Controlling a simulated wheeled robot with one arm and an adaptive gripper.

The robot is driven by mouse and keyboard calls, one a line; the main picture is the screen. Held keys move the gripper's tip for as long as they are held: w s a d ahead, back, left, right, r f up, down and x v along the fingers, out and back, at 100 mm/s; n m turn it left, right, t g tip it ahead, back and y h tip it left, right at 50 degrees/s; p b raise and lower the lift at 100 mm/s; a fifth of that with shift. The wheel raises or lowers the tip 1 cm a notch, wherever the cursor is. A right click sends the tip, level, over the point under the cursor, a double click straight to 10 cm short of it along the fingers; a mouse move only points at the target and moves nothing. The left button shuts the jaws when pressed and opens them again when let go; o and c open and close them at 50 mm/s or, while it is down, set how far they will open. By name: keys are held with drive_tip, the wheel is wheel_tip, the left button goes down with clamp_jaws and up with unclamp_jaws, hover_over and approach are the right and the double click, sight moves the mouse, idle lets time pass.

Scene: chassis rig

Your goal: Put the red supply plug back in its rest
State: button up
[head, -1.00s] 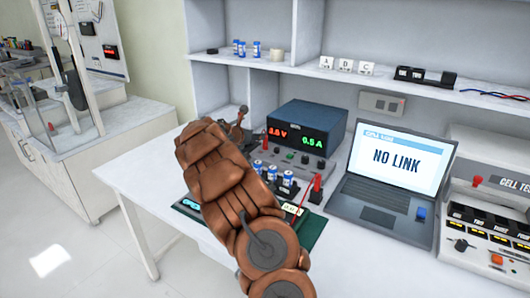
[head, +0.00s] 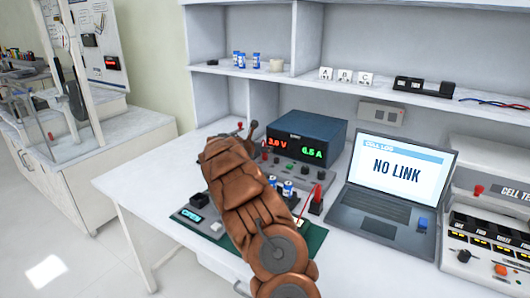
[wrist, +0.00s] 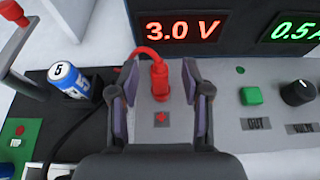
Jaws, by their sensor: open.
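The red supply plug (wrist: 159,82) stands at the front panel of the power supply (head: 306,136), below the red 3.0 V readout, with a red lead curving off its top to the left. My gripper (wrist: 158,92) is open, with one finger on each side of the plug and a gap showing at both sides. In the head view my arm hides the plug and the gripper's fingers. I cannot tell which fitting is the plug's rest.
A numbered blue-and-white cell (wrist: 73,82) lies in a dark holder left of my gripper. A green button (wrist: 251,95) and a black knob (wrist: 297,93) are to the right. The laptop (head: 390,190) reads NO LINK.

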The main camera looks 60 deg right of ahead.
drive_tip(key=shift+d+f, duration=0.25)
drive_tip(key=shift+d, duration=0.45)
clamp_jaws()
